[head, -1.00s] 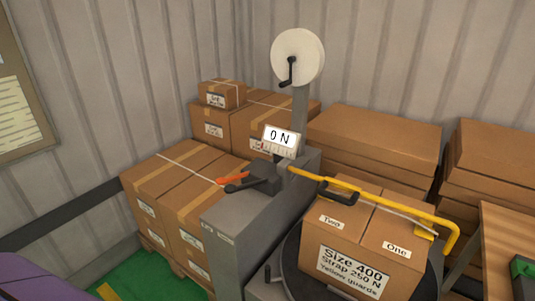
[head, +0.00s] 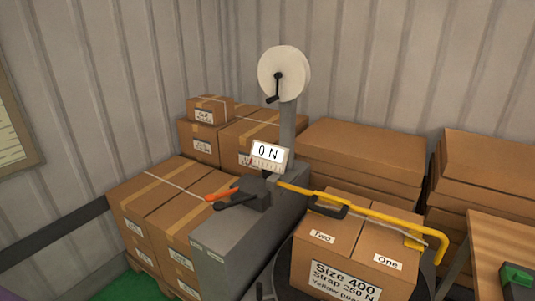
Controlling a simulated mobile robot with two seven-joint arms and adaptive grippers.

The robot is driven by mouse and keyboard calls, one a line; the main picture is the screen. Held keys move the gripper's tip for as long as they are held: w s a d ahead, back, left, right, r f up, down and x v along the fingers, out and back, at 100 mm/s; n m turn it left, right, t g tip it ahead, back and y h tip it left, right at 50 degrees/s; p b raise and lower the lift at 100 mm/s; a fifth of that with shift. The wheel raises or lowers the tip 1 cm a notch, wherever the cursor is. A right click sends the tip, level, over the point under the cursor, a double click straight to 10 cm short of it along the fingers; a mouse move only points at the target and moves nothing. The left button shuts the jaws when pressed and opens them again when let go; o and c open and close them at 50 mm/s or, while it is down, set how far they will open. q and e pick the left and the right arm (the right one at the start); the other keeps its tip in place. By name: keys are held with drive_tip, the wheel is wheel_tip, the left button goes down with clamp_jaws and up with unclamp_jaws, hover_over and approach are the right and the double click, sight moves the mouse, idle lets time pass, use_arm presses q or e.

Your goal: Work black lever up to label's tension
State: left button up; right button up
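The black lever (head: 228,203) sticks out to the left from the dark tensioner head on top of the grey strapping machine (head: 226,243). An orange lever (head: 221,188) lies just above it. The display (head: 267,153) behind them reads 0 N. The label (head: 342,281) on the front of the box pair reads Size 400, Strap 250 N; its last line, about yellow guards, is partly cut off by the frame's lower edge. Neither of my grippers shows in the head view.
A yellow arm (head: 372,212) reaches over the boxes marked Two (head: 321,237) and One (head: 387,263). A white strap reel (head: 284,74) stands on the post. Stacked cartons (head: 365,160) fill the back. A wooden table (head: 498,235) is at right.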

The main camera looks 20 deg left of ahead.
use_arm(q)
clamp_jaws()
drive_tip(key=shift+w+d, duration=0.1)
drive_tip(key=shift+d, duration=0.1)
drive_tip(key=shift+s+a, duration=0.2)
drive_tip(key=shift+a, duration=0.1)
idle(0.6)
